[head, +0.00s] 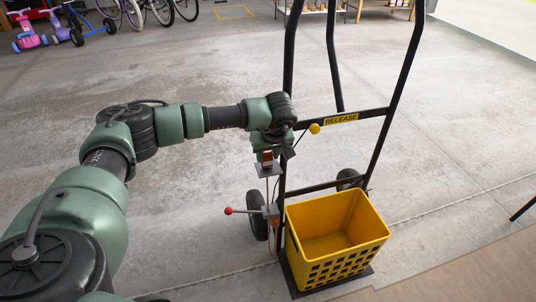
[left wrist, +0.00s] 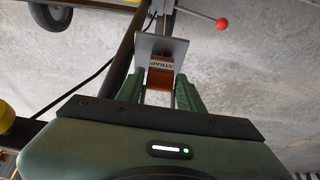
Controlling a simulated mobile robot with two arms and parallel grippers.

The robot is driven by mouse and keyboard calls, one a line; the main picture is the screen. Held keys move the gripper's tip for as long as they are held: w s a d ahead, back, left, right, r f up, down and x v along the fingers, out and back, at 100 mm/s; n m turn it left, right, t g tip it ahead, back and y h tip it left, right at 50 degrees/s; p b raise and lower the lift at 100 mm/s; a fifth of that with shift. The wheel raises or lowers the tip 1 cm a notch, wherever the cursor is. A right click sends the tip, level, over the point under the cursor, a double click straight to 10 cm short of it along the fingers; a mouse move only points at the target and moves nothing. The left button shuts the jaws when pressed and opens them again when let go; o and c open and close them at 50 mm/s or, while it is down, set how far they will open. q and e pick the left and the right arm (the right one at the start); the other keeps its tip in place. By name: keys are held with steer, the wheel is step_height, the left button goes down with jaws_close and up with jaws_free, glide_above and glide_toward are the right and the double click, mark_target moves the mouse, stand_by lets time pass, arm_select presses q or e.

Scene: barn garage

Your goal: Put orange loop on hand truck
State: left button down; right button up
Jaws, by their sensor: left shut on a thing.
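My left gripper (head: 269,148) is at the left upright of the black hand truck (head: 340,119). It is shut on an orange tab (head: 267,160), apparently part of the orange loop. In the left wrist view the orange tab, with a white label reading "STRAP" (left wrist: 160,78), sits between the green fingers of my left gripper (left wrist: 161,88). A grey plate (left wrist: 163,45) lies just beyond it. Below the gripper in the head view, a thin reddish strip (head: 273,240) runs down beside the upright. Whether it joins the tab is unclear. My right gripper is not in view.
A yellow crate (head: 354,207) stands on the hand truck's base plate. A red-knobbed lever (head: 229,211) sticks out left near the wheel. A yellow knob (head: 314,128) is beside the "RELEASE" label (head: 341,119). Scooters (head: 29,41) and bikes stand far back; the concrete between is clear.

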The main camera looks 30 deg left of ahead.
arm_select(q)
steer(key=shift+f, duration=0.1)
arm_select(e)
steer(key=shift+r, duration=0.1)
arm_select(q)
steer(key=c, duration=1.2)
jaws_free()
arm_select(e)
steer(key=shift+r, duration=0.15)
